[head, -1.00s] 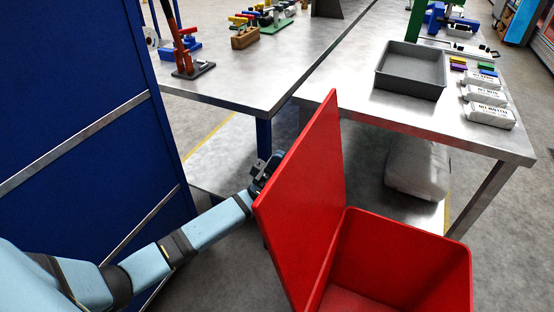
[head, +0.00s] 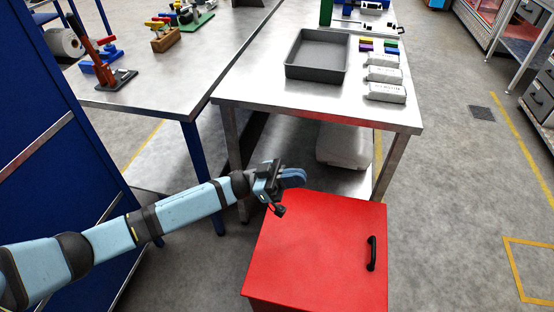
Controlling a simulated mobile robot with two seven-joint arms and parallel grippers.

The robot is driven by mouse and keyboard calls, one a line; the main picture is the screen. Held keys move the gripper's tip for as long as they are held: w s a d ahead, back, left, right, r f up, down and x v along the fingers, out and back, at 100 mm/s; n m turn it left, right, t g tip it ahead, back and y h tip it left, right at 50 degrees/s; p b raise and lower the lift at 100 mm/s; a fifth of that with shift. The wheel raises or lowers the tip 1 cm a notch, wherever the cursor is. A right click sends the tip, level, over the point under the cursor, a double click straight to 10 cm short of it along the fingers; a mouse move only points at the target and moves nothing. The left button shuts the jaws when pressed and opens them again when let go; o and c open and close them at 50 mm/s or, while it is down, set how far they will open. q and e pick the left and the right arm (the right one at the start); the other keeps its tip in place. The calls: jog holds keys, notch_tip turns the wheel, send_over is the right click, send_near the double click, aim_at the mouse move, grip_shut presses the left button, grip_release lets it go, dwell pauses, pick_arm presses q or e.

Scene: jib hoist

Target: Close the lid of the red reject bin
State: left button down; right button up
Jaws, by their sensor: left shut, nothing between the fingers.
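The red reject bin (head: 275,303) stands on the floor in front of the metal table. Its red lid (head: 318,250) lies flat over the top, with a black handle (head: 371,253) near its right edge. The inside of the bin is hidden. My left gripper (head: 292,178) is shut and empty just beyond the lid's far left corner. I cannot tell whether it touches the lid. My right gripper is not in view.
A metal table (head: 250,92) behind the bin holds a grey tray (head: 318,55) and several white packets (head: 384,75). A white sack (head: 343,147) lies under it. A blue cabinet (head: 60,150) stands at left. The floor at right is clear.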

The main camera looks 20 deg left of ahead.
pick_arm(q)
jog(key=d+f+y+p, duration=0.3)
jog(key=d, duration=0.5)
jog(key=y+p, duration=0.3)
jog(key=y, duration=0.3)
send_over(373, 252)
jog(key=a, duration=0.5)
notch_tip(373, 252, down, 14)
jog(key=d+f+y, duration=0.1)
jog(key=f, duration=0.1)
jog(key=d+f+y+b, duration=0.1)
jog(key=f, duration=0.2)
jog(key=d+f, duration=0.1)
jog(key=f, duration=0.2)
jog(key=shift+d+g+y, duration=0.1)
jog(key=shift+g+y, duration=0.2)
jog(key=shift+y, duration=0.1)
jog(key=shift+d+f, duration=0.1)
jog(key=shift+f, duration=0.4)
jog(key=shift+s+f, duration=0.1)
jog(key=shift+f, duration=0.05)
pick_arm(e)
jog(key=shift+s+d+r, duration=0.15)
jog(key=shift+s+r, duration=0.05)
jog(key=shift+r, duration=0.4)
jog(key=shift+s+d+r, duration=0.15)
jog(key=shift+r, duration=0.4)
pick_arm(q)
jog(key=shift+y, duration=0.3)
